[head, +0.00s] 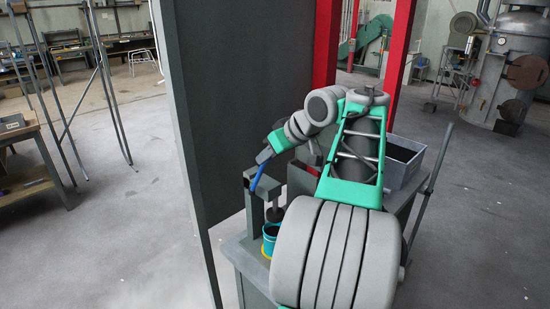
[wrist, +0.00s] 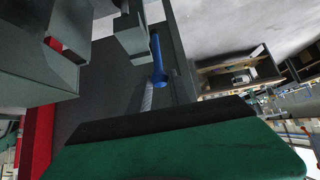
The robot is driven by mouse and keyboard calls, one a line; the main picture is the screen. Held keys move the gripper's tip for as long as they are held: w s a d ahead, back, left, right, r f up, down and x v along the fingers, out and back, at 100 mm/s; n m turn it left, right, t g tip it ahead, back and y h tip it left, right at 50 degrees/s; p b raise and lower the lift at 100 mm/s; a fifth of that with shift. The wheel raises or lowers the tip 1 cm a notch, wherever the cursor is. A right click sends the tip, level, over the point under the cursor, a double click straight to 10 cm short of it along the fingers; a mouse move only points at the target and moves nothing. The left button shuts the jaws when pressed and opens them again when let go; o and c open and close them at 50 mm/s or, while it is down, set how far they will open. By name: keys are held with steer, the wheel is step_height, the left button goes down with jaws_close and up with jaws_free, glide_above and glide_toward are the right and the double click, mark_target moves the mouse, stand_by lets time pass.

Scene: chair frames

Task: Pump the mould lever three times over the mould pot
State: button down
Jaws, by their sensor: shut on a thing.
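The mould lever (head: 257,177) is a blue bar beside the head of a grey press stand (head: 265,189). It slants up to the right in the head view. My gripper (head: 264,156) is shut on its upper end; the fingers are small and hard to make out there. In the wrist view the blue lever (wrist: 158,62) shows next to the grey stand (wrist: 131,37). The teal mould pot (head: 270,236) stands on the bench below the press head, partly hidden by my arm. A dark round piece (head: 275,214) hangs just above the pot.
A tall dark panel (head: 235,90) stands close behind the press on the left. A grey bin (head: 403,160) sits on the bench (head: 242,254) to the right, behind my arm. Red posts (head: 327,40) rise behind. The floor at left is open.

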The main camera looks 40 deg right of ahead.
steer(key=s+f+b, duration=0.3)
steer(key=s+f, duration=0.1)
steer(key=s, duration=0.1)
stand_by(0.4)
steer(key=shift+s, duration=0.1)
